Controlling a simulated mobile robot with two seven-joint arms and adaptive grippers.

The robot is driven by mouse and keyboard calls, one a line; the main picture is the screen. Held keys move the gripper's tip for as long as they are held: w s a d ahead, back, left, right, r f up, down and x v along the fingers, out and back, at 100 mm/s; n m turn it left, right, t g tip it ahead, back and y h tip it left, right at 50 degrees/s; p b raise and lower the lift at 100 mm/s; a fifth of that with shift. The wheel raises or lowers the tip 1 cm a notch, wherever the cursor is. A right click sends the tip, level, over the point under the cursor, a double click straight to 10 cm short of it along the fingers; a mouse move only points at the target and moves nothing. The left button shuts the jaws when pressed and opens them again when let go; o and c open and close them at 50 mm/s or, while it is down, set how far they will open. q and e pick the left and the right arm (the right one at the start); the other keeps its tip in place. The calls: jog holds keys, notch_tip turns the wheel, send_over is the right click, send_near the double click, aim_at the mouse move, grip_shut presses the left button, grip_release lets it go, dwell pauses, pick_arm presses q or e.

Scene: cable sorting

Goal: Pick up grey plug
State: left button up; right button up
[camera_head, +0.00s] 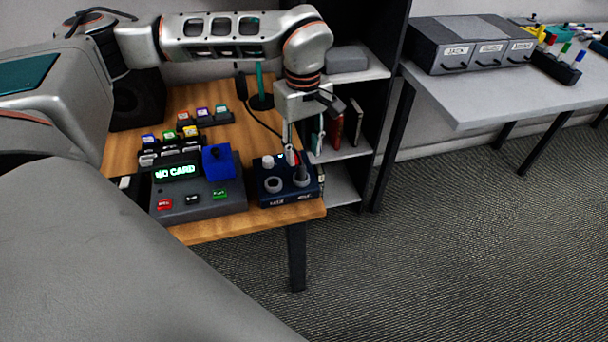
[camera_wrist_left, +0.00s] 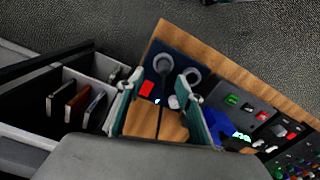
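A dark blue socket box (camera_head: 290,196) stands at the right front of the wooden table, with round grey sockets on top. A dark grey plug (camera_head: 302,168) appears to stand upright in the right-hand socket. In the left wrist view the plug (camera_wrist_left: 163,72) is a small dark shape at the left socket, with a black cable trailing toward the table. My left gripper (camera_head: 293,145) points down just above the box. In its wrist view the teal-padded fingers (camera_wrist_left: 158,112) are apart, with the cable showing between them; I see no grip on anything. My right gripper is not in view.
A grey console (camera_head: 198,199) with a lit "CARD" display and a blue block (camera_head: 217,162) stands left of the box. A green stand (camera_head: 260,88) is behind. A shelf with books (camera_head: 336,128) stands close on the right. A grey table (camera_head: 480,95) is farther right.

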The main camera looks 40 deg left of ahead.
aim_at(301, 167)
pick_arm(q)
jog(key=f, duration=0.3)
jog(key=s+f+b, duration=0.1)
jog(key=f, duration=0.1)
jog(key=shift+w+f, duration=0.1)
jog(key=shift+f, duration=0.2)
grip_shut()
